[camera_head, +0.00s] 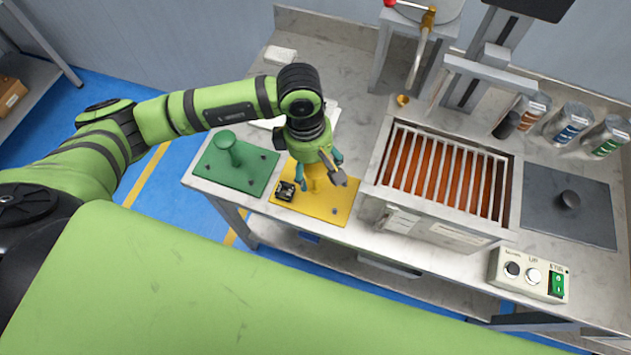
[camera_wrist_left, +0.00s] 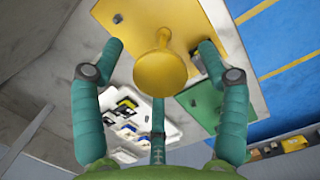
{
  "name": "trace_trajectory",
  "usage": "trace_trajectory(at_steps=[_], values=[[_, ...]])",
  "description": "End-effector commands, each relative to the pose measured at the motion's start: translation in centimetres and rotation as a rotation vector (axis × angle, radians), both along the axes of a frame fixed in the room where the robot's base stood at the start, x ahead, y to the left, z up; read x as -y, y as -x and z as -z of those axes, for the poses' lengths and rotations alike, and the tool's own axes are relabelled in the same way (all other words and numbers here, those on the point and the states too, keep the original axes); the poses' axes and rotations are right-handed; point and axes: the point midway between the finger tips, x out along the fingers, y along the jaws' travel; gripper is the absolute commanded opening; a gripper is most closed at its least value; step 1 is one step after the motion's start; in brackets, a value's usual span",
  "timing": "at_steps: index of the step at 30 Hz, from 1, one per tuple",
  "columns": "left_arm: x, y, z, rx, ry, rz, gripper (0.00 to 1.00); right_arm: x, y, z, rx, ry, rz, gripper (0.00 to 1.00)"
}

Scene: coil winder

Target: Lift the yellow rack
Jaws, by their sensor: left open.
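The yellow rack (camera_head: 335,211) is a flat yellow plate with an upright knobbed post, lying on the bench left of the heater box. My left gripper (camera_head: 320,172) is over it, coming down from above, and hides much of the post in the head view. In the left wrist view, the post's round yellow knob (camera_wrist_left: 162,72) lies between the spread teal fingers of my left gripper (camera_wrist_left: 162,48). The fingers stand open on both sides, and I see no clear contact. My right gripper is not in view.
A green plate with a post (camera_head: 229,150) lies just left of the yellow one. A small black block (camera_head: 285,190) sits on the yellow plate's left side. The box with glowing bars (camera_head: 445,175) stands close to the right. A control box (camera_head: 528,275) is at the front right.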

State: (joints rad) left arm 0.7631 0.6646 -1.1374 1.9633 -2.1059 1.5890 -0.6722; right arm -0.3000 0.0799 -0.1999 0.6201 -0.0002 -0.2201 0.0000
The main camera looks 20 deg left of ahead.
Motion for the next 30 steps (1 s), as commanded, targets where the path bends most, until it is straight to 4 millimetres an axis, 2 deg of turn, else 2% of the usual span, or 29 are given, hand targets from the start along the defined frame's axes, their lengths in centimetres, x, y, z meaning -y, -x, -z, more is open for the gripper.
trace_trajectory(at_steps=[3, 9, 11, 12, 15, 26, 30], values=[[0.1, 0.1, 0.7, -0.002, 0.001, 0.0, 0.75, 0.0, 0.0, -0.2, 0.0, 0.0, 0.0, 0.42], [0.1, 0.1, 0.8, 0.0, 0.001, 0.001, 0.75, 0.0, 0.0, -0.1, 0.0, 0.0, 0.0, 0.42], [0.1, 0.1, 0.7, 0.0, 0.001, 0.001, 0.51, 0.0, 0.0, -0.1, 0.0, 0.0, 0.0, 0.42], [0.1, 0.1, 0.7, 0.0, 0.001, 0.001, 0.35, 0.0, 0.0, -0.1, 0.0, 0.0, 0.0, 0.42], [0.1, 0.1, 0.7, -0.001, 0.001, 0.0, 0.0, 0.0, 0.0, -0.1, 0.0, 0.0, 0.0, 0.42], [0.1, 0.0, 0.5, 0.001, 0.002, 0.001, 0.0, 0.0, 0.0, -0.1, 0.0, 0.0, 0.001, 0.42], [0.1, -0.1, -0.3, 0.004, 0.003, 0.001, 0.0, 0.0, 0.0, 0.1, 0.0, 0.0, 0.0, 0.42]])
